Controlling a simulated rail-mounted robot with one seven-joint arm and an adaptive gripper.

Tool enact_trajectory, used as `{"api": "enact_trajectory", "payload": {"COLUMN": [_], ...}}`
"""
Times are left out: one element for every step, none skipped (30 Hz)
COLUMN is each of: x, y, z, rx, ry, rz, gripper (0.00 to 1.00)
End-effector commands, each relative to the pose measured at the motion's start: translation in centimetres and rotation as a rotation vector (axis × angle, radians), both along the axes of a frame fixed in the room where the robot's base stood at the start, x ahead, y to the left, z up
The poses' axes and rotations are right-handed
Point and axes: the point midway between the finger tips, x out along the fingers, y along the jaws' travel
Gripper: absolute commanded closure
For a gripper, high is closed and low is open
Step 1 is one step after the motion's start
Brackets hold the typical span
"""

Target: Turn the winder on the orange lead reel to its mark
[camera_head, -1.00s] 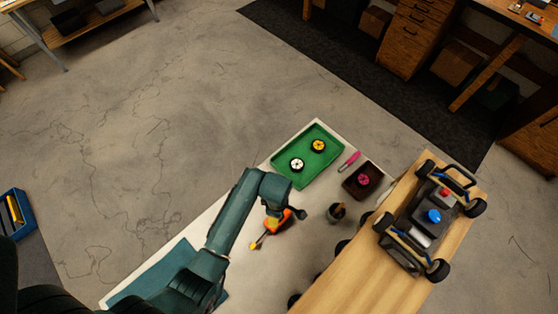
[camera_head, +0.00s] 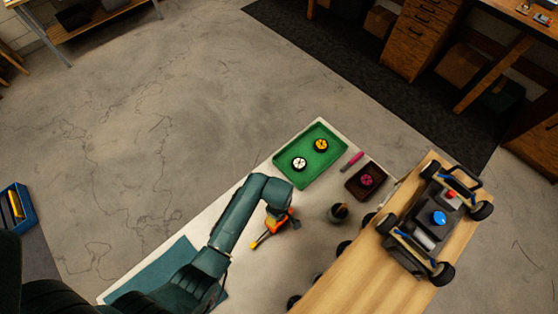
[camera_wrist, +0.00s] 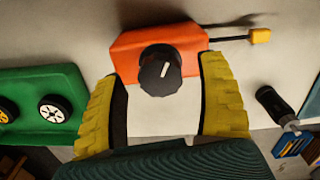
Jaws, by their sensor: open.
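The orange lead reel (camera_wrist: 190,41) lies on the pale table top. Its round black winder (camera_wrist: 160,72) faces the wrist camera, with a white pointer line tilted slightly right of straight up. I cannot make out a mark on the reel. My gripper (camera_wrist: 163,78) is open, its yellow fingers on either side of the winder; I cannot tell whether they touch it. A dark lead runs from the reel to a yellow end piece (camera_wrist: 260,36). In the head view the reel (camera_head: 270,228) is partly hidden under my gripper (camera_head: 279,216), and the winder is hidden.
A green tray (camera_head: 310,170) with two wheels and a dark red box (camera_head: 365,181) stand beyond the reel. A pink-handled tool (camera_head: 352,161) lies between them. A dark cup (camera_head: 338,213) is to the right. An RC car (camera_head: 432,228) sits on a wooden board (camera_head: 350,285).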

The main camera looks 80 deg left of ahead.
Motion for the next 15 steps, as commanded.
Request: {"api": "enact_trajectory", "payload": {"x": [0.00,0.00,-0.01,-0.03,-0.02,-0.01,-0.02,-0.02,-0.01,-0.02,-0.02,-0.01,-0.01,-0.01,0.00], "y": [0.00,0.00,-0.02,-0.04,-0.04,-0.02,-0.02,-0.04,-0.03,-0.02,-0.02,-0.02,-0.02,-0.01,0.00], "z": [0.09,0.14,0.23,0.24,0.24,0.21,0.16,0.10,0.04,0.04,0.08,0.16,0.20,0.20,0.19], "rx": [0.000,0.000,-0.001,-0.001,-0.001,-0.001,-0.001,-0.001,-0.001,-0.001,-0.001,-0.001,-0.001,-0.001,-0.001], "ry": [0.000,0.000,0.001,0.001,0.001,0.001,0.001,0.001,0.001,0.001,0.001,0.001,0.001,0.001,0.001], "rz": [-0.030,-0.060,-0.114,-0.163,-0.210,-0.267,-0.302,-0.328,-0.352,-0.372,-0.399,-0.449,-0.496,-0.545,-0.604], "gripper": [0.27,0.27,0.27,0.27,0.27,0.27,0.27,0.27,0.27,0.27,0.27,0.27,0.27,0.27,0.27]}}
